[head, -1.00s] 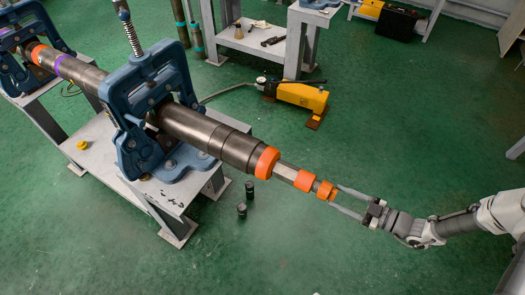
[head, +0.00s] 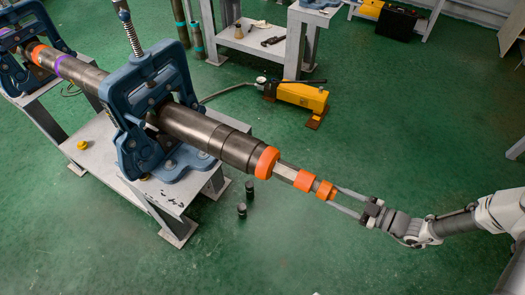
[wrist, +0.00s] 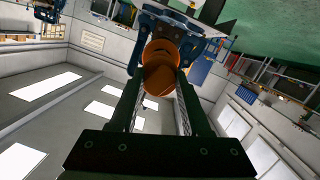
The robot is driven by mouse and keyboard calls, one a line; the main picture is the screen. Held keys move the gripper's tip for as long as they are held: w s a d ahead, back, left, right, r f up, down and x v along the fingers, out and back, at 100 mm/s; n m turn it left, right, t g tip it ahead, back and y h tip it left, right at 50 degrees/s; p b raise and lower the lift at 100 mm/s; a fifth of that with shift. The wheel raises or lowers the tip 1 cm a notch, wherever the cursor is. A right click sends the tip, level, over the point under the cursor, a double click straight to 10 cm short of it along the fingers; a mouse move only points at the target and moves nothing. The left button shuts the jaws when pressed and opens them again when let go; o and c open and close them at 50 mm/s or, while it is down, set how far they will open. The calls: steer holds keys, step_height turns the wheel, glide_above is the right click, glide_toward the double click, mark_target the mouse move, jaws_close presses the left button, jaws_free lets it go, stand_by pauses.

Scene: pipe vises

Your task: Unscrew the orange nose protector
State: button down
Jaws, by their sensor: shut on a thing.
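The orange nose protector (head: 325,190) is at the near end of a metal shaft that extends from a dark pipe (head: 205,133). A second orange band (head: 304,181) is just behind it, and a wider orange ring (head: 266,162) sits at the pipe's end. My gripper (head: 333,197) is in line with the shaft, its two long fingers closed on opposite sides of the protector. In the wrist view the protector's round orange end (wrist: 158,80) lies between the fingertips. The threads are not visible.
A blue pipe vise (head: 150,110) on a grey stand (head: 100,160) holds the pipe. Another blue vise (head: 15,75) is at the far left. A yellow pump (head: 302,96) sits on the green floor behind. Open floor surrounds my arm.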

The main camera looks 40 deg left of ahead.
steer(key=shift+r+n+t+y+b, duration=0.1)
steer(key=shift+n+t+y+b, duration=0.25)
steer(key=shift+n+b, duration=1.25)
steer(key=shift+n+t+y+b, duration=0.2)
steer(key=shift+n+y+b, duration=0.25)
steer(key=shift+n, duration=2.3)
steer(key=shift+r+n+t+y+b, duration=0.2)
steer(key=shift+n+y+b, duration=0.55)
steer(key=shift+n, duration=1.4)
steer(key=shift+f+h+b, duration=0.2)
steer(key=shift+h+b, duration=0.05)
steer(key=shift+b, duration=0.1)
steer(key=n+y+b, duration=0.1)
steer(key=n+b, duration=0.1)
steer(key=n, duration=0.3)
steer(key=shift+f+g+b, duration=0.1)
steer(key=shift+g+b, duration=0.2)
steer(key=shift+g, duration=0.05)
steer(key=c, duration=1)
jaws_free()
steer(key=shift+n, duration=0.4)
steer(key=shift+r, duration=0.2)
jaws_close()
